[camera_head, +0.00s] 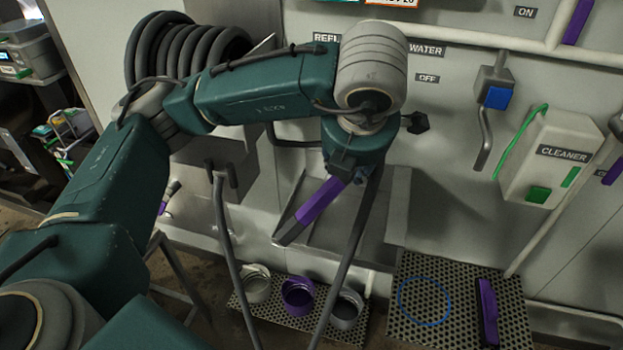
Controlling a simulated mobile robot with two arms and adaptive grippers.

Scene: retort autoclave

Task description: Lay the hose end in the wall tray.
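My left gripper (352,165) hangs at the end of my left arm, in front of the wall. It appears shut on the hose end (318,204), a purple sleeve with a dark tip that slants down to the left. The fingers are largely hidden by the wrist. The dark hose (352,245) runs down from the gripper and out at the bottom edge. The metal wall tray (398,215) is behind and below the hose end. The hose end overlaps the tray in the picture; I cannot tell whether they touch. My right gripper is not in view.
A coiled hose (185,48) hangs on the wall at upper left. Purple and grey pots (298,296) stand on a perforated mat below the tray. A second mat (455,320) bears a blue ring and a purple-handled tool. A cleaner dispenser (553,155) and blue-knobbed lever (496,97) are at right.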

